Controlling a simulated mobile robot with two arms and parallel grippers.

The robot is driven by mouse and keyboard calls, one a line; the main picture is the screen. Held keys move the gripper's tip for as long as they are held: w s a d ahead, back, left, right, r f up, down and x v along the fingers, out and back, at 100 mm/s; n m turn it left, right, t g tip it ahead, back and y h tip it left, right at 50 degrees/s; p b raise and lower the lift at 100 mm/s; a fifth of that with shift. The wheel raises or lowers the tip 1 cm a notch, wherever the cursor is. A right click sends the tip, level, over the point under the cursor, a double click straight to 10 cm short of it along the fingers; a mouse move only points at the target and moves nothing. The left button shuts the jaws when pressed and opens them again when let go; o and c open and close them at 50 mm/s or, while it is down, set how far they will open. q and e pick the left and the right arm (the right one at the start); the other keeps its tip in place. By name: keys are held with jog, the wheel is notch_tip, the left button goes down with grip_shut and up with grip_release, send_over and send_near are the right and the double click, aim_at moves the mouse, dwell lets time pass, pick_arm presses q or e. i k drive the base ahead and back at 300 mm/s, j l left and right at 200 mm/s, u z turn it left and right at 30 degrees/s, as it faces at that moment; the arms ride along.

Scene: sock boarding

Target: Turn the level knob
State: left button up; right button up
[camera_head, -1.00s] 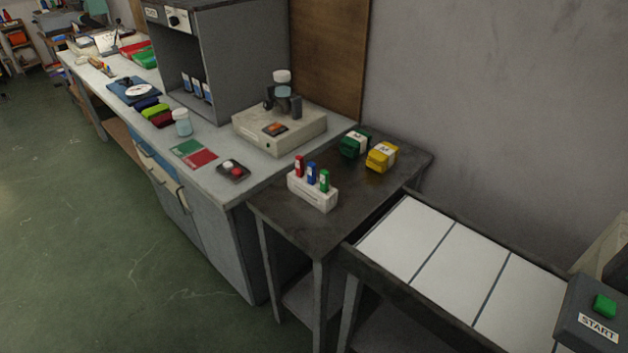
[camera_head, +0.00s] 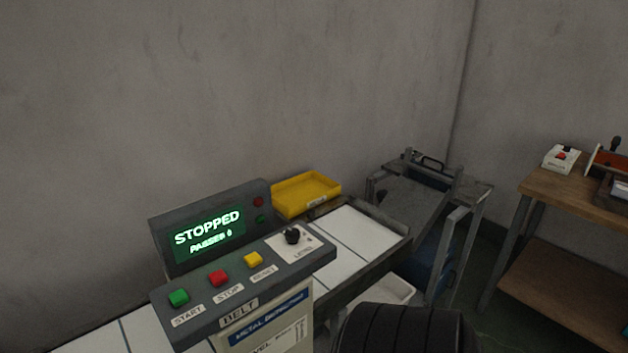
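The level knob (camera_head: 292,236) is a small black knob on a white plate at the right end of the grey control panel (camera_head: 205,317). A label, apparently LEVEL, is beside it. The panel also carries a green START button (camera_head: 179,297), a red STOP button (camera_head: 219,278) and a yellow RESET button (camera_head: 253,258). The display (camera_head: 209,233) behind it reads STOPPED and a PASSES line. A dark ribbed rounded shape, likely part of my arm, shows at the bottom right of centre. Neither gripper's fingers are in view.
The conveyor belt (camera_head: 360,226) with white segments runs behind the panel. A yellow tray (camera_head: 306,193) stands beside it against the wall. A grey metal stand (camera_head: 425,189) is further right. A wooden table (camera_head: 573,188) with small devices is at the far right. Green floor lies between.

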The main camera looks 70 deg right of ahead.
aim_at(292, 234)
jog(key=z, duration=1.65)
